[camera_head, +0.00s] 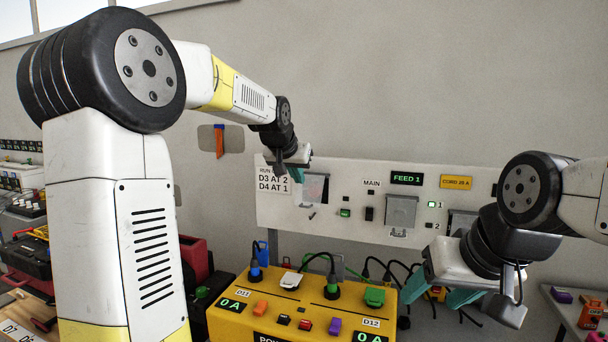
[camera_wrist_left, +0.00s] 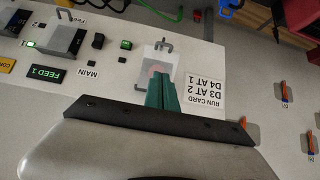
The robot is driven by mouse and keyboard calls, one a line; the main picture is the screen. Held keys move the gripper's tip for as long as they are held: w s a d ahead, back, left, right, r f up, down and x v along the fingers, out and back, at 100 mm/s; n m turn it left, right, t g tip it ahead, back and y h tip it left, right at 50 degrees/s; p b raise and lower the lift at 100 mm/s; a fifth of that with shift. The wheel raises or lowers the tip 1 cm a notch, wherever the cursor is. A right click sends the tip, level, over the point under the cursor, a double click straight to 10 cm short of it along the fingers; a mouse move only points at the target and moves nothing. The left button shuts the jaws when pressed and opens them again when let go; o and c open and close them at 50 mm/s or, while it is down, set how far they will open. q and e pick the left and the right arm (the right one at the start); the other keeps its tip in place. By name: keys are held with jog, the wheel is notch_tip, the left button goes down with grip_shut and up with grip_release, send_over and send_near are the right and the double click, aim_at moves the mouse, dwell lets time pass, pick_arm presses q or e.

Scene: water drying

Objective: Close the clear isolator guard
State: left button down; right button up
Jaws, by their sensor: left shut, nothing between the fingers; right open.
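The clear isolator guard (camera_head: 314,188) is a pale see-through panel at the left of the white wall panel, beside the run card. It also shows in the left wrist view (camera_wrist_left: 158,52), with a grey handle at its edge and a pinkish shape behind it. I cannot tell how far it stands open. My left gripper (camera_head: 298,162) is at the upper edge of the guard; its teal fingers (camera_wrist_left: 161,92) are shut, empty, and cover part of it. I cannot tell if they touch. My right gripper (camera_head: 449,278) is open and empty, right of the yellow box.
The wall panel (camera_head: 345,230) also carries grey covers (camera_head: 401,209), a black switch (camera_head: 369,214), a green-lit switch (camera_head: 346,212) and a FEED 1 display (camera_head: 407,178). Below stands a yellow power box (camera_head: 272,318) with plugs and cables. A side table (camera_head: 570,305) is at the right.

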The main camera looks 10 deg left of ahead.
aim_at(308, 191)
pick_arm(q)
jog(key=w+f, duration=0.3)
jog(key=f, duration=0.4)
jog(key=shift+w+d+f, duration=0.3)
jog(key=shift+w+f, duration=0.05)
jog(key=shift+f, duration=0.1)
jog(key=shift+x, duration=3.2)
jog(key=shift+s+f, duration=0.1)
jog(key=shift+f, duration=0.05)
